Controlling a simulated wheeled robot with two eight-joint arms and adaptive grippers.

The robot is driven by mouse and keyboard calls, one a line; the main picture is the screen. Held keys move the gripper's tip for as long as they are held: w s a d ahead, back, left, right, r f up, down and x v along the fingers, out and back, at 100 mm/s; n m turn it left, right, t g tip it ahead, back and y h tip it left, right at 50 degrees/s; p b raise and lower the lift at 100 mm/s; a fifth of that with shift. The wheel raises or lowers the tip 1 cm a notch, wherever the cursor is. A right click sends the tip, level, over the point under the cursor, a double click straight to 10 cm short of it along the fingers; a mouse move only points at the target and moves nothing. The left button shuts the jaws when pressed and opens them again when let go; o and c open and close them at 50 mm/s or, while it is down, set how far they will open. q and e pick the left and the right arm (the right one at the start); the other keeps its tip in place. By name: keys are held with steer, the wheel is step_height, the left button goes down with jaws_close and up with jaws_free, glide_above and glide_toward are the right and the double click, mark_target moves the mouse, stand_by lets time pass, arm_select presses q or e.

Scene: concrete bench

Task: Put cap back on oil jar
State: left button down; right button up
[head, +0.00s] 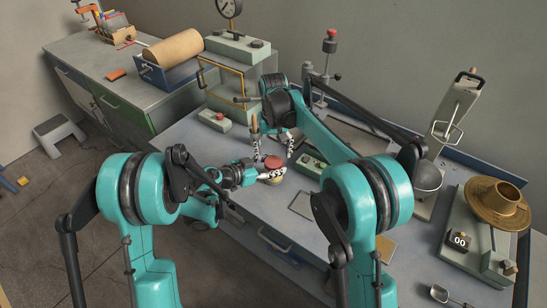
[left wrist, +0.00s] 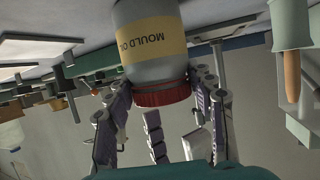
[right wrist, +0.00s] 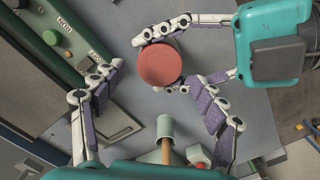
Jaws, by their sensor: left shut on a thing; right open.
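The oil jar (left wrist: 152,45) is a grey bottle with a yellow "MOULD" label, seen upside down in the left wrist view. A red cap (left wrist: 162,96) sits against its mouth end; I cannot tell how tightly it is seated. My left gripper (left wrist: 163,82) is shut on the jar near the cap, one finger on each side. In the head view the red cap (head: 274,162) shows on top of the jar. My right gripper (right wrist: 154,76) is open above, its fingers spread either side of the round cap (right wrist: 161,65) and apart from it.
A wooden-handled tool with a grey-green head (right wrist: 165,127) stands close to the cap. A green-grey control box (right wrist: 55,35) with buttons is beside them. A brass-coloured flanged part (head: 500,200) stands at the right of the bench.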

arm_select(q)
steer(key=shift+f, duration=0.1)
arm_select(e)
steer(key=shift+r, duration=0.75)
steer(key=shift+o, duration=0.2)
steer(key=o, duration=0.5)
step_height(320, 180, up, 12)
steer(key=shift+s, duration=0.1)
